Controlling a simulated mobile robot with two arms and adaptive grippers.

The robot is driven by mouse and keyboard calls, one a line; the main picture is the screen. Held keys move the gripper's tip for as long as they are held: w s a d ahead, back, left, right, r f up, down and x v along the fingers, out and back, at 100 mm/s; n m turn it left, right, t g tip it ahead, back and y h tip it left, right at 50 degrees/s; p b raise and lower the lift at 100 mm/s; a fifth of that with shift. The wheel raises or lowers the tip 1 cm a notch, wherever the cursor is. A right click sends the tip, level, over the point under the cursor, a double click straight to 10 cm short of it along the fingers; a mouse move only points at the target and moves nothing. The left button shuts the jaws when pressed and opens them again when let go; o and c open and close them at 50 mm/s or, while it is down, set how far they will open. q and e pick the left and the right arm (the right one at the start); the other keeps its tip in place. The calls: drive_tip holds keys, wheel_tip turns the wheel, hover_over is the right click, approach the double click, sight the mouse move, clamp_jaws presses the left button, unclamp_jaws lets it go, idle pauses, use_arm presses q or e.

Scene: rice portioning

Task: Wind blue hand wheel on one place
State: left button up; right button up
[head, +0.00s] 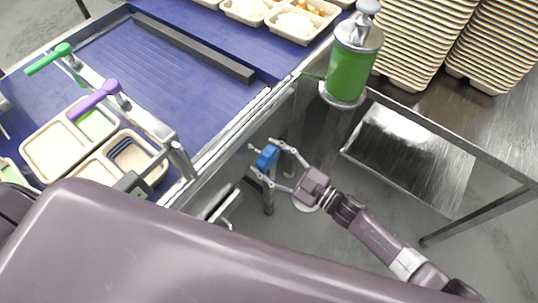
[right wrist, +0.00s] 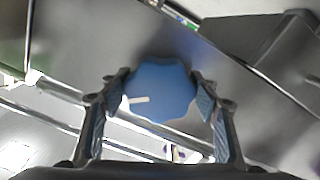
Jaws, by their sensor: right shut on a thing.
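The blue hand wheel (head: 267,156) is on the side of the conveyor frame, below the belt's near right edge. In the right wrist view the hand wheel (right wrist: 160,91) is a lobed blue disc with a short white mark at its lower left. My right gripper (head: 268,164) reaches in from the lower right with its fingers on either side of the wheel. In the right wrist view the right gripper (right wrist: 164,98) has its pads at the wheel's left and right rims, shut on it. My left gripper cannot be made out.
The blue conveyor belt (head: 190,95) carries trays (head: 55,150) at left, near green (head: 50,59) and purple (head: 95,100) handles. A green dispenser (head: 350,70) stands right of the belt. Stacked trays (head: 425,40) stand on a metal table (head: 480,140). Open floor lies under it.

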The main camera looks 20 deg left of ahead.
drive_tip(key=m, duration=0.3)
drive_tip(key=shift+s+m, duration=0.1)
drive_tip(key=shift+m, duration=0.2)
drive_tip(key=shift+f+m+p, duration=0.1)
drive_tip(key=shift+m+p, duration=0.2)
drive_tip(key=shift+m, duration=1.4)
drive_tip(key=shift+s, duration=0.1)
drive_tip(key=o, duration=1.2)
drive_tip(key=shift+a, duration=0.1)
drive_tip(key=v, duration=1.2)
